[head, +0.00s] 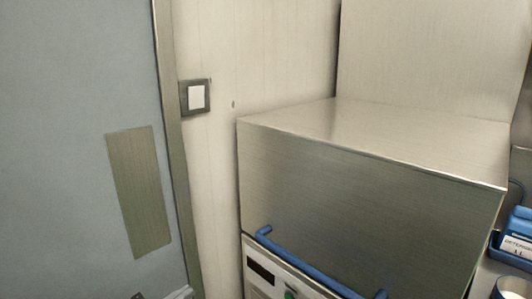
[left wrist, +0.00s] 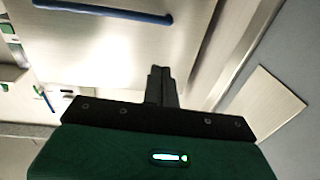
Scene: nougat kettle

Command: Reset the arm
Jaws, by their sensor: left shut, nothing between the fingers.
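My left gripper (left wrist: 160,72) shows in the left wrist view, its dark fingers together with nothing between them. In the head view only a small bit of what seems to be my left arm or gripper shows at the bottom edge, left of the middle. A steel-fronted machine (head: 365,210) with a blue bar handle (head: 305,264) stands at the right of the head view. The blue handle also shows at the top of the left wrist view (left wrist: 105,10). The gripper appears apart from it. My right gripper is not in view.
A blue-grey door (head: 75,80) with a metal plate (head: 139,190) is at the left. A light switch (head: 196,97) is on the pale wall. At the far right, a blue tray (head: 511,252) holds a labelled detergent container (head: 517,244).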

